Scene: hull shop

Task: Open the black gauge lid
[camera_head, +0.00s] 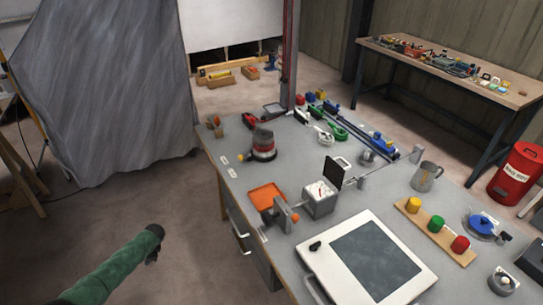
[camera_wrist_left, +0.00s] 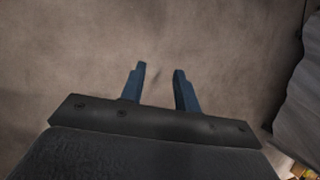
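The gauge box (camera_head: 318,205) is a small grey-white box standing on the grey bench. Its top shows a white face with red marks. The black gauge lid (camera_head: 334,171) stands raised, tilted up at the back right of the box, so the face is uncovered. My left gripper (camera_head: 153,258) is over the floor left of the bench, well away from the box. In the left wrist view its two blue fingers (camera_wrist_left: 160,88) are apart with nothing between them. My right gripper is not in view.
An orange tray (camera_head: 267,194) lies just left of the box. A white panel with a dark window (camera_head: 376,262) lies in front. A wooden strip (camera_head: 436,233) holds coloured knobs, and a grey mug (camera_head: 425,177) stands behind it. The floor around my left gripper is clear.

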